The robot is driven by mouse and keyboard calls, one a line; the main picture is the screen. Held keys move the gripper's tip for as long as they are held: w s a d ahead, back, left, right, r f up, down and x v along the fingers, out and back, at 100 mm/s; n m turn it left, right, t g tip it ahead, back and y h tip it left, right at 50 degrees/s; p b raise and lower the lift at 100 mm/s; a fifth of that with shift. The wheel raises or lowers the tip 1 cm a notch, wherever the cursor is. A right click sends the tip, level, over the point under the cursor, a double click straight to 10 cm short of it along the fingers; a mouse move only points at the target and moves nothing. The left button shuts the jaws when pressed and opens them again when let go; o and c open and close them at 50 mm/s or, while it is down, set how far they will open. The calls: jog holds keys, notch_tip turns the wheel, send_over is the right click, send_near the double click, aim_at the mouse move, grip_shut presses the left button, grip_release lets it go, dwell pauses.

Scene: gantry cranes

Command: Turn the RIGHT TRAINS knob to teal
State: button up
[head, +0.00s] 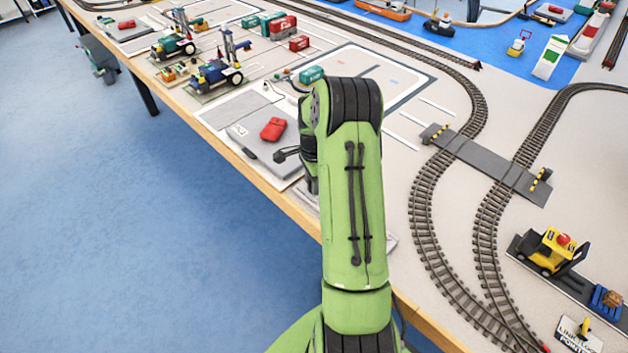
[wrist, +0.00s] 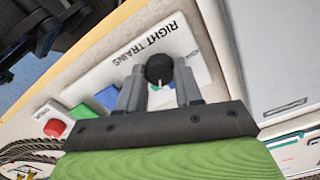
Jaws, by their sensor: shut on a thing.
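In the wrist view, a pale control panel (wrist: 122,58) carries the printed words RIGHT TRAINS. A round black knob (wrist: 159,67) stands on it below that label. A small white mark shows at the knob's lower edge, pointing towards my gripper's base. My gripper (wrist: 160,74) has one grey finger on each side of the knob and is shut on it.
On the panel's left are a blue block (wrist: 107,97), a green block (wrist: 80,110) and a red button (wrist: 55,127). In the head view, train tracks (head: 480,210) and a grey crossing (head: 487,163) lie right of my arm. Toy vehicles stand at the back left.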

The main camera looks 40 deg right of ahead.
jog(key=shift+m, duration=0.6)
jog(key=o, duration=1)
jog(key=shift+o, duration=0.2)
jog(key=shift+r, duration=0.15)
notch_tip(320, 180, up, 16)
jog(key=p, duration=0.4)
jog(key=shift+f, duration=0.25)
